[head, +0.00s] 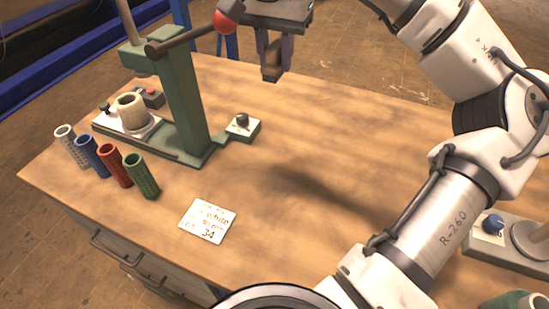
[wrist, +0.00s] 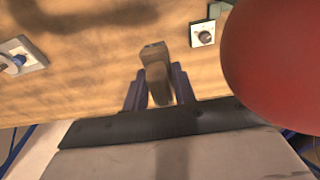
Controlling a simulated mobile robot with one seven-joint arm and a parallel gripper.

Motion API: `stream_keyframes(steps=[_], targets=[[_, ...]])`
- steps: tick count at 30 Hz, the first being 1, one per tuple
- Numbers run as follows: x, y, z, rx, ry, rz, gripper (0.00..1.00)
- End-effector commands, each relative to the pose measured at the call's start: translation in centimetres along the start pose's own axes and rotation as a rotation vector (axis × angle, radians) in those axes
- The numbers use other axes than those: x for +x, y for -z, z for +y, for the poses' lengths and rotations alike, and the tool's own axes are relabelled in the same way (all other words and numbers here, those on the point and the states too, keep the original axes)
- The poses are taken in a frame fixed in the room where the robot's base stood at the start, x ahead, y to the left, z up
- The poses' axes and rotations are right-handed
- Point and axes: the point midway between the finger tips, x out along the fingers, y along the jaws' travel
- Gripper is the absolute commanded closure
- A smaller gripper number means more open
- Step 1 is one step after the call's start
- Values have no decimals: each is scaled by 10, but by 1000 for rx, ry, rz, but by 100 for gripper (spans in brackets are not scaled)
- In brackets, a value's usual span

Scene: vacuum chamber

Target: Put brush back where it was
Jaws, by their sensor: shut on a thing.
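My gripper (head: 277,50) is shut on the brush, a small brown block-like thing (head: 271,70), and holds it above the back of the wooden table. In the wrist view the brush (wrist: 155,75) shows between the two dark blue fingers of my gripper (wrist: 155,88), with its end pointing away from the gripper over the table. Much of the brush is hidden by the fingers, and its bristles cannot be made out.
A green press (head: 180,100) stands left of my gripper; its red lever ball (head: 224,21) is close by and looms large in the wrist view (wrist: 275,60). White, blue, red (head: 115,166) and green perforated cylinders stand at left. A card (head: 208,220) lies in front. The table's middle is clear.

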Motion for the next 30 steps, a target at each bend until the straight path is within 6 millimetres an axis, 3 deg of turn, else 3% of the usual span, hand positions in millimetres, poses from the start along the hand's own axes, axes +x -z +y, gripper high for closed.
stream_keyframes(steps=[18,24,30], targets=[[164,-22,0,-1,1,-6,98],[202,-25,0,1,1,-3,98],[219,-27,0,1,-1,-3,98]])
